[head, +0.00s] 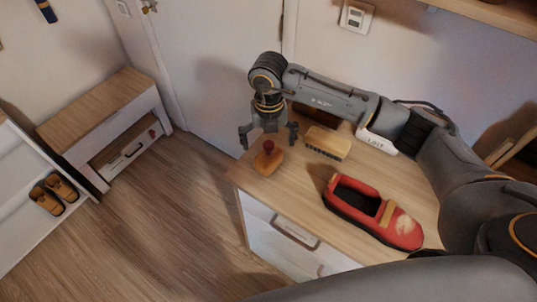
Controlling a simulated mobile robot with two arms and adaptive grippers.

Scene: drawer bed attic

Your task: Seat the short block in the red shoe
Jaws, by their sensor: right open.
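A short wooden block (267,163) with a red knob on top sits at the near left corner of the dresser top. I take it to be the short block. The red shoe (405,229) lies to its right, with its dark opening toward the upper left and its toe toward the lower right. A tan piece (387,213) shows in the shoe's opening near the toe; I cannot tell what it is. My right gripper (268,138) is open, fingers pointing down, just above the block and apart from it. My left gripper is not in view.
A wooden brush (328,142) with dark bristles lies between the block and the shoe, toward the back. A white lettered box (377,142) stands behind it, partly hidden by my right arm. The dresser top (292,192) is bare between block and shoe. A bench (100,110) and slippers (55,193) are far left.

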